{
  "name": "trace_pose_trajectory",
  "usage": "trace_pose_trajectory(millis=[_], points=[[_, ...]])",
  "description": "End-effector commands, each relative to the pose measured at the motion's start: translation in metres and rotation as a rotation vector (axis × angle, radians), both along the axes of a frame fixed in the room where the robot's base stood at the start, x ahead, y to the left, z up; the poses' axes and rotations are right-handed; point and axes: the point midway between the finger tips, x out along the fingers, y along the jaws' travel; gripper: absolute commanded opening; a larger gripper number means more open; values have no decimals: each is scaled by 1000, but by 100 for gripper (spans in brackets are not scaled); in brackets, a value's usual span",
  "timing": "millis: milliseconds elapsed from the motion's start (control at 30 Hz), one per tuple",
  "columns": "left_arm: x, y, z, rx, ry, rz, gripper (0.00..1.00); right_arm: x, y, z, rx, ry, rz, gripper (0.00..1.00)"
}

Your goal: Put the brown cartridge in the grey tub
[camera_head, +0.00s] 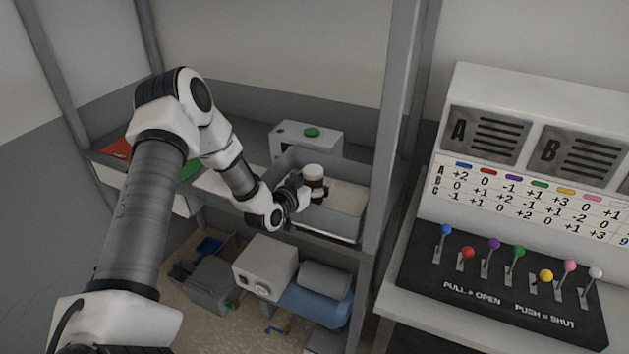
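The brown cartridge (313,186) is a small dark brown cylinder with a white cap. It stands about upright within the outline of the grey tub (345,225), an open box with a pale floor on the shelf. My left gripper (309,193) reaches in from the left with its dark fingers on both sides of the cartridge, and looks shut on it. The fingers hide the cartridge's lower part, so I cannot tell whether it touches the tub floor. My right gripper is not in view.
A grey box with a green button (311,132) stands behind the tub. A grey shelf post (397,130) rises just right of it. A lever console (505,285) stands further right. Below are a white device (265,265), a blue-grey roll (325,280) and a grey bin (212,285).

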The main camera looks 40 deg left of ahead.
Motion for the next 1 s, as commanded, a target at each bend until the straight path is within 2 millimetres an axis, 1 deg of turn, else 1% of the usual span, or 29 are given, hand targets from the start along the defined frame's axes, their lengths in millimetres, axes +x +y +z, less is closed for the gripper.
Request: trace_pose_trajectory(millis=[33,100,167,233,267,300,367,500,600,700,800,867,900,967,1000], points=[[-2,-1,-5,-5,12,-1,81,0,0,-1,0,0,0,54],[-2,-1,-4,-5,13,-1,81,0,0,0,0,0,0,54],[-2,-1,1,-5,12,-1,81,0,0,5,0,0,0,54],[-2,-1,12,-5,11,-1,81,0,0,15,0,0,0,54],[-6,-1,11,-8,11,1,81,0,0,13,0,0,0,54],[-15,0,9,-11,11,3,81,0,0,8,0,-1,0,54],[-29,-2,12,-12,9,3,81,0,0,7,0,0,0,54],[-69,-5,24,-16,5,6,81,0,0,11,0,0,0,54],[-91,-8,29,-13,4,3,81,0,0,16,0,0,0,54],[-107,-9,33,-9,6,3,81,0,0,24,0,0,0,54],[-115,-11,34,-6,5,1,81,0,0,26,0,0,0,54],[-118,-14,32,-6,13,-5,81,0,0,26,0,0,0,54],[-119,-19,28,-10,34,-18,81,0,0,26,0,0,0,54],[-120,-35,15,-22,99,-53,81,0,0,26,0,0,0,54],[-124,-50,1,-38,166,-84,81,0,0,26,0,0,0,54]])
